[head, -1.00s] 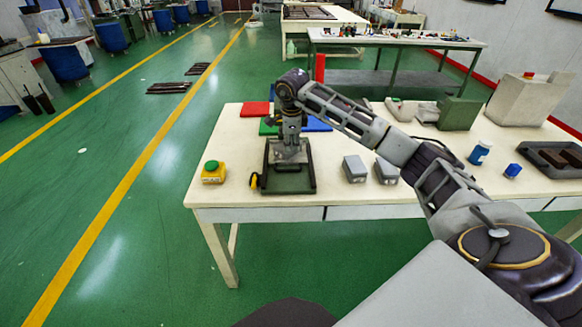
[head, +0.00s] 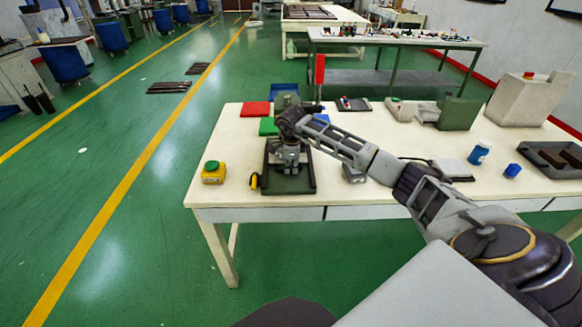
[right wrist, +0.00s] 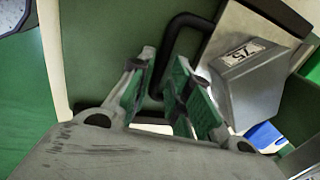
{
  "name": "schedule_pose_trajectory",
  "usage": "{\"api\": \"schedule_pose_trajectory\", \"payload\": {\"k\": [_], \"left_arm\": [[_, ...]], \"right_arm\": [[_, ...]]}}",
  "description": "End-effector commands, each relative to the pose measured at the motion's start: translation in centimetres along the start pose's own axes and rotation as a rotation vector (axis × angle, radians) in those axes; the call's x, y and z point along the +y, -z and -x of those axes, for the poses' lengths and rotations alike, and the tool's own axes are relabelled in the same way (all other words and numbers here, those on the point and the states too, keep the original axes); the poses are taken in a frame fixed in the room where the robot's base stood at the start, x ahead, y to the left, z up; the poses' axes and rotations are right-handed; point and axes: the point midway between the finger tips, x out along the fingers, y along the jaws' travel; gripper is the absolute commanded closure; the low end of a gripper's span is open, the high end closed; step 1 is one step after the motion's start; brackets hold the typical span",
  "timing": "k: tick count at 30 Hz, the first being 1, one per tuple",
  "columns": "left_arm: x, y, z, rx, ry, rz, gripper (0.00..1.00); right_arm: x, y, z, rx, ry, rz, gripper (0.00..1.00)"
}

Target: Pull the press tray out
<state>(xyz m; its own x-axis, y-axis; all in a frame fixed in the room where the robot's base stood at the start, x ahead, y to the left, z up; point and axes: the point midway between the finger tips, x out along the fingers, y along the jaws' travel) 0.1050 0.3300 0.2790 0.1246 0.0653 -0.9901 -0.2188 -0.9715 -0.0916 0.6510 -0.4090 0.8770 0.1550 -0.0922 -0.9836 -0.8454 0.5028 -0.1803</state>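The press tray, a dark green tray with a black rim (head: 311,184), sits near the front left of the white table in the head view. My right gripper (head: 290,168) is low over it, pointing down, and hides part of its inside. In the right wrist view, my right gripper (right wrist: 172,100) has its green-padded fingers spread apart. A black U-shaped handle (right wrist: 184,20) stands against a green surface (right wrist: 100,45), with part of it between the fingers. I cannot tell whether the fingers touch it. My left gripper is not in view.
A grey block marked 75 (right wrist: 250,85) lies beside the fingers; a grey block also shows right of the tray (head: 353,173). A yellow box with a green button (head: 212,172) stands left. Red (head: 255,109) and green (head: 268,127) pieces lie behind. The table's front edge is close.

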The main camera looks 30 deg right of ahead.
Motion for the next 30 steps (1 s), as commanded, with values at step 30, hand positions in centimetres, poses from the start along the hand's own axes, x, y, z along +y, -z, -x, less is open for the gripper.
{"api": "schedule_pose_trajectory", "payload": {"k": [30], "left_arm": [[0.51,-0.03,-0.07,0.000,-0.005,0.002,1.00]], "right_arm": [[-0.16,-0.06,-0.58,0.000,0.001,0.000,1.00]]}}
